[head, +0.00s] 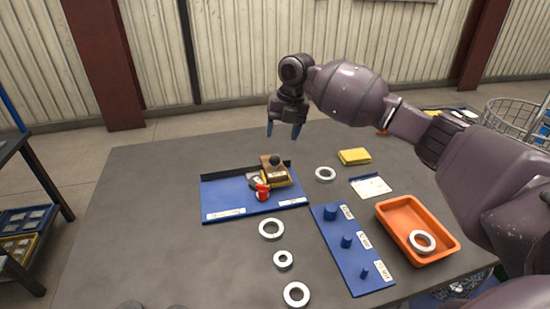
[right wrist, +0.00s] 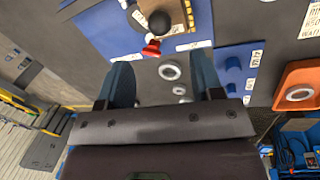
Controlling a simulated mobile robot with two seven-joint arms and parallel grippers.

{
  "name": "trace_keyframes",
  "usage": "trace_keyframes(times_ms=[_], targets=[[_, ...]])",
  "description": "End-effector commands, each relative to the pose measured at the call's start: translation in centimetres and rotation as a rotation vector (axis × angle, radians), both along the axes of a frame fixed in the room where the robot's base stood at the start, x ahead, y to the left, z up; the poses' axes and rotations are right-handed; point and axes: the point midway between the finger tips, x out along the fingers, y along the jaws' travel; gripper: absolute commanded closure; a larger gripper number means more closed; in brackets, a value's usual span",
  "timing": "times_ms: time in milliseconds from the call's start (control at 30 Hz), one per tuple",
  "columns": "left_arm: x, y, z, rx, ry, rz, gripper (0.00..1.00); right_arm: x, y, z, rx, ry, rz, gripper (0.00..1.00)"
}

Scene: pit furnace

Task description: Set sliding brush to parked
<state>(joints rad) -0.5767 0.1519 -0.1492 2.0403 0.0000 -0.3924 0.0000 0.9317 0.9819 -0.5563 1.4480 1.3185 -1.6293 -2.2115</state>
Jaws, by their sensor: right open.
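The sliding brush (head: 274,171) is a brown block with a dark round knob on top and yellowish lower edge. It sits at the right part of a blue board (head: 225,199) with a black back rail. A red piece (head: 262,193) stands at its front left, with a small grey part beside it. My right gripper (head: 283,131) is open and empty, fingers down, above and behind the brush, apart from it. In the right wrist view, the knob (right wrist: 160,22) and the red piece (right wrist: 152,48) show beyond the open fingers (right wrist: 163,82). My left gripper is not in view.
Several grey rings (head: 271,229) lie on the dark table (head: 140,220). A blue peg board (head: 352,262) and an orange tray (head: 448,250) holding a ring are at the right. A yellow sponge-like block (head: 355,156) lies behind. The table's left side is clear.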

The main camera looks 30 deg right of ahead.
Motion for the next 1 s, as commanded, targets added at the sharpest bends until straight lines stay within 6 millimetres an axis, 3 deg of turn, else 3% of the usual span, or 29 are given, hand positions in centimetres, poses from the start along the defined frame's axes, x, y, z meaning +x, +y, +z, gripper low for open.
trace_keyframes(times_ms=[300, 500, 1000], targets=[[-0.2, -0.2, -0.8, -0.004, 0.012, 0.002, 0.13, 0.4, 1.0, -5.7, 0.002, 0.004, -0.002, 0.4], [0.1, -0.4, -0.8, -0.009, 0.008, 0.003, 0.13, 0.7, 1.4, -7.9, 0.002, 0.001, -0.003, 0.4], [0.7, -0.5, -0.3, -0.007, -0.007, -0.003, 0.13, 0.8, 1.6, -8.9, 0.001, -0.001, -0.002, 0.43]])
